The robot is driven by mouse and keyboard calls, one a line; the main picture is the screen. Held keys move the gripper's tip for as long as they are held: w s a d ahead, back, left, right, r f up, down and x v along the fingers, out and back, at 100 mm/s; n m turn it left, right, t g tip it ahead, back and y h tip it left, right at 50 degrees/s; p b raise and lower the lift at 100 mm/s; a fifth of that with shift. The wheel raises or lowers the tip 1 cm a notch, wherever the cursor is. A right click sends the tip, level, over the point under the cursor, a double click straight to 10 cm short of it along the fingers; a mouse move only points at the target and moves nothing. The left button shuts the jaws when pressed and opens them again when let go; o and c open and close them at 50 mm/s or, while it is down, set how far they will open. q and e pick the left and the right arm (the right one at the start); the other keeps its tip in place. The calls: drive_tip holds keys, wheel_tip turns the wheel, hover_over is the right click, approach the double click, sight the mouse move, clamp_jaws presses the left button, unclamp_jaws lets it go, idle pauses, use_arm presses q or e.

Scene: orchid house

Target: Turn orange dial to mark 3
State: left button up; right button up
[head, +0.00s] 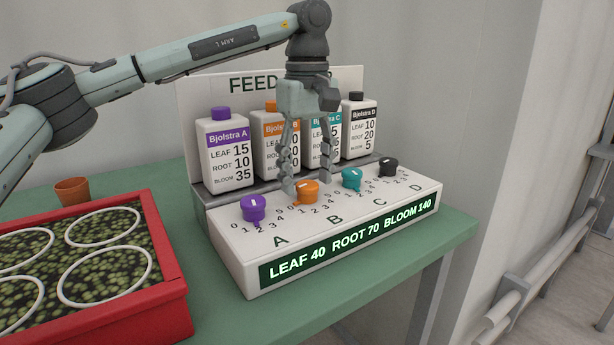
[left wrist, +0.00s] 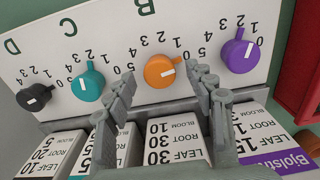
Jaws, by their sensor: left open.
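The orange dial (head: 308,196) sits on the sloped white panel (head: 225,229) of the feed unit, second from the left above the letter B. In the left wrist view the orange dial (left wrist: 157,66) shows from above, upside down, and its white pointer line is turned toward the right, on the low-number side of its scale. My left gripper (head: 307,184) points down over it, open, with one finger to each side of the dial. In the left wrist view the gripper (left wrist: 160,72) frames the dial; I cannot tell whether the fingers touch it. My right gripper is out of view.
A purple dial (head: 253,212) stands left of the orange one, a teal dial (head: 351,181) and a black dial (head: 388,168) right. Several bottles stand close behind the panel. A lit display (head: 350,242) reads LEAF 40 ROOT 70 BLOOM 140. A red tray (head: 172,262) sits left.

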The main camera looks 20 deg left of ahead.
use_arm(q)
drive_tip(key=shift+f, duration=0.25)
drive_tip(key=c, duration=1.2)
drive_tip(key=shift+o, duration=0.2)
